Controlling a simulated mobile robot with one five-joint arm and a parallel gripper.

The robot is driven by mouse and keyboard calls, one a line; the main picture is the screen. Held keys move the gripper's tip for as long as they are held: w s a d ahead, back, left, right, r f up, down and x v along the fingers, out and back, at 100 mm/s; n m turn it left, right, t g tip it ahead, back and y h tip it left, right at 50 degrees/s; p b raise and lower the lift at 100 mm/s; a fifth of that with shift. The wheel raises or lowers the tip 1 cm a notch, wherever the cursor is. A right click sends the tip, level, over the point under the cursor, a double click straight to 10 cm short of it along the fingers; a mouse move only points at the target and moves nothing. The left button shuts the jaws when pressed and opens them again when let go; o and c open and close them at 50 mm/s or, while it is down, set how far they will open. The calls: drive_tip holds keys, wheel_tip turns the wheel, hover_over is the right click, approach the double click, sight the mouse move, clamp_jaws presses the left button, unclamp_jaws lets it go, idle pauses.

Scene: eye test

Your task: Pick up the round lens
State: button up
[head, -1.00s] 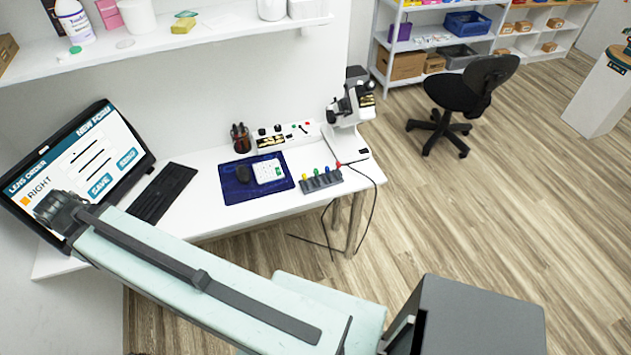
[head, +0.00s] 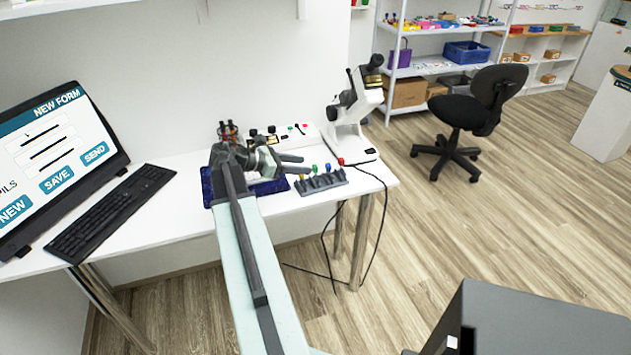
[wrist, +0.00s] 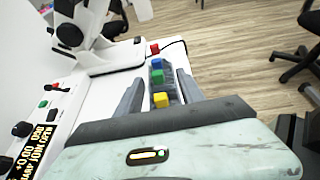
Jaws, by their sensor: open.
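I cannot make out a round lens in either current view. My gripper (head: 306,165) reaches over the desk, above the blue mat and just left of the grey rack (head: 322,184) with yellow, blue, green and red tops near it. In the wrist view my gripper (wrist: 160,80) is open, with its two grey fingers apart and nothing held between them. The rack, with yellow, green and blue pieces (wrist: 161,100), shows between and beyond the fingers. The blue mat (head: 272,187) is mostly hidden behind my arm.
A white microscope (head: 352,112) stands behind the rack, beside a control box (head: 304,133) with knobs. A red-brown pot (head: 229,132) is behind my gripper. A keyboard (head: 112,212) and a monitor (head: 60,150) are at left. A black chair (head: 485,105) stands on the floor.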

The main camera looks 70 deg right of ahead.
sight(314, 166)
drive_tip(key=shift+s+d+f, duration=0.3)
drive_tip(key=shift+s+d, duration=0.1)
drive_tip(key=x, duration=0.1)
drive_tip(key=b+x, duration=0.1)
drive_tip(key=x, duration=0.1)
drive_tip(key=b+x, duration=0.1)
drive_tip(key=shift+d+f, duration=0.35)
drive_tip(key=shift+f, duration=0.05)
drive_tip(key=shift+s+d, duration=0.15)
drive_tip(key=shift+r, duration=0.1)
clamp_jaws()
